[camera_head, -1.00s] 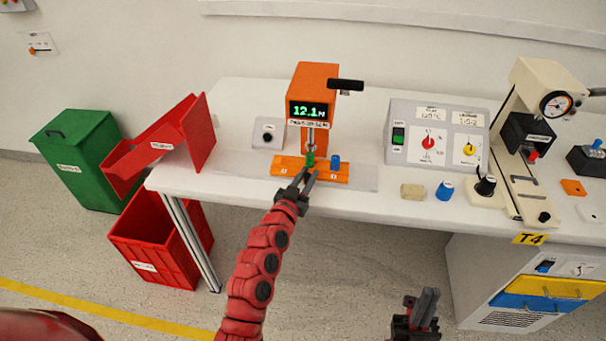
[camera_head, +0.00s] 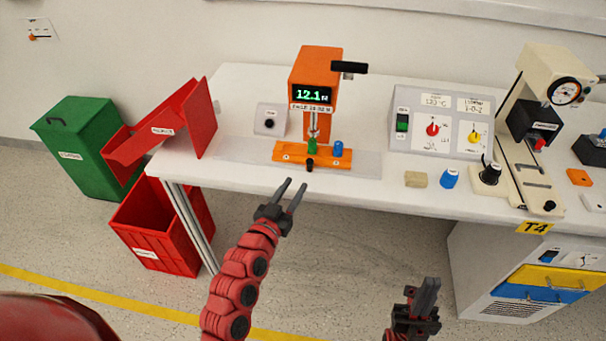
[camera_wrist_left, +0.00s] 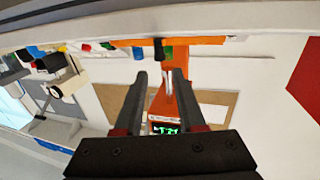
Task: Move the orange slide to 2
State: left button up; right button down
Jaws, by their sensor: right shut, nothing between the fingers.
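The orange slide (camera_head: 331,156) lies at the foot of the orange press tester (camera_head: 316,75), whose display reads about 12.1. A green piece (camera_head: 312,146) on the slide is under the tester's plunger, and a blue piece (camera_head: 337,149) is to its right. A black knob (camera_head: 309,166) sits at the slide's front edge. The marks on the slide are too small to read. My left gripper (camera_head: 295,183) is open and empty, in front of the knob and apart from it. The left wrist view shows the knob (camera_wrist_left: 158,50) beyond the parted fingers. My right gripper (camera_head: 428,290) is shut and empty, low in front of the table.
A red chute (camera_head: 170,130) is at the table's left end, above a red crate (camera_head: 160,235) and beside a green bin (camera_head: 82,150). A grey control box (camera_head: 440,125), a tan block (camera_head: 416,179) and a blue cap (camera_head: 449,178) are to the right. The table front before the slide is clear.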

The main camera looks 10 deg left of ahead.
pick_arm(q)
jog(key=v, duration=0.7)
jog(key=shift+b, duration=0.45)
